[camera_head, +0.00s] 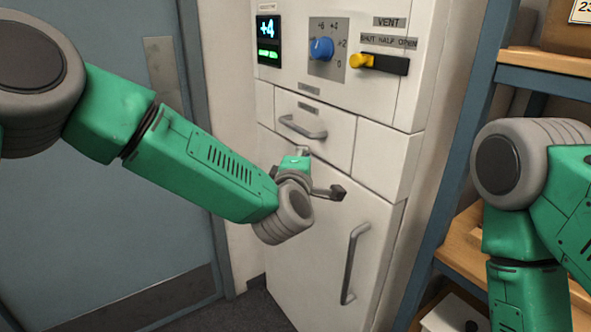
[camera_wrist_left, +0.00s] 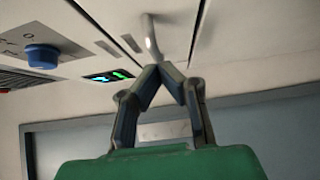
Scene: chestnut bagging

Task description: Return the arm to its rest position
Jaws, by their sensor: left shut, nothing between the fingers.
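My left arm reaches in from the left in the head view and bends at a grey joint in front of the white cabinet (camera_head: 268,92). My left gripper (camera_head: 302,151) is small and partly hidden there, just below the upper drawer handle (camera_head: 302,129). In the left wrist view its two dark fingers (camera_wrist_left: 172,68) meet at the tips, shut and empty. A blurred metal handle (camera_wrist_left: 152,38) shows just beyond the fingertips; I cannot tell whether they touch it. My right arm (camera_head: 540,200) shows at the right, bent downward; its gripper is out of view.
The cabinet has a lit display (camera_head: 268,42), a blue knob (camera_head: 321,48), a yellow vent lever (camera_head: 363,61) and a long door handle (camera_head: 354,264). A dark bar (camera_head: 330,192) sticks out beside my left wrist. A wooden-shelved rack (camera_head: 545,57) stands right. A blue-grey door (camera_head: 100,220) is left.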

